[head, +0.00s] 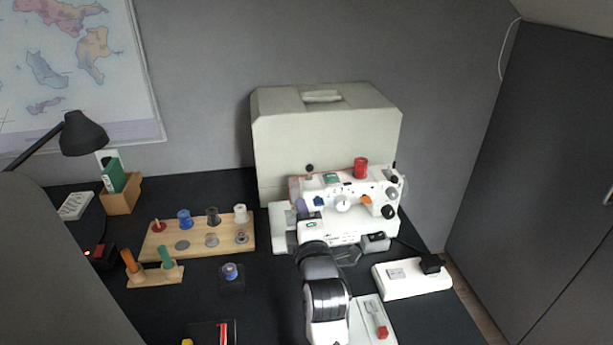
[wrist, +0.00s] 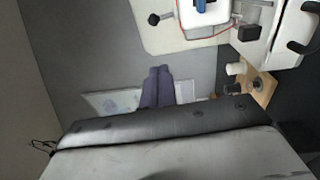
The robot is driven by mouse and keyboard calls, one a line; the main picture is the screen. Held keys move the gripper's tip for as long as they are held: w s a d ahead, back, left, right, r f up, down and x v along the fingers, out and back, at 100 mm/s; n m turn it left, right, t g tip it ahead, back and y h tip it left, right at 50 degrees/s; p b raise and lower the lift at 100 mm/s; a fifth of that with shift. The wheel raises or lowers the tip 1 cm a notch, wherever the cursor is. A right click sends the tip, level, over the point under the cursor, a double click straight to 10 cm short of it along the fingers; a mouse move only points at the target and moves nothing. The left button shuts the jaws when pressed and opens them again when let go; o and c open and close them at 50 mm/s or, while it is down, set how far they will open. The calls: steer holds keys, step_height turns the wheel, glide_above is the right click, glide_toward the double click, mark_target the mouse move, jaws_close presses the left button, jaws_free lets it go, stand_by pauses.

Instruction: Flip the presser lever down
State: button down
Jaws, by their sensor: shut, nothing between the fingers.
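The white sewing machine (head: 350,222) stands on the dark desk, with a red spool on top and coloured knobs on its front. Part of it shows at the top right of the wrist view (wrist: 282,50). My gripper (head: 301,207) is at the machine's left end, in front of its head. In the wrist view its two purple-grey fingers (wrist: 158,86) are together and hold nothing. I cannot pick out the presser lever for sure; my arm and gripper cover the needle area in the head view. A dark knob on a short rod (wrist: 153,19) shows at the top of the wrist view.
A cream machine cover (head: 325,130) stands right behind the machine. A wooden spool rack (head: 160,247) is on the left. A lamp (head: 84,133) stands far left.

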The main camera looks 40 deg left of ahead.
mark_target(309, 171)
steer(key=shift+w+a+r+p, duration=0.15)
steer(key=shift+w+a+p, duration=0.65)
steer(key=shift+w, duration=0.6)
steer(key=shift+w+a+r+p, duration=0.15)
steer(key=shift+w+a+p, duration=0.4)
steer(key=shift+w+a, duration=0.75)
steer(key=shift+w+a+r+p, duration=0.15)
steer(key=shift+w+a+p, duration=0.6)
steer(key=shift+w, duration=0.8)
steer(key=shift+w+b, duration=0.2)
steer(key=shift+b, duration=0.25)
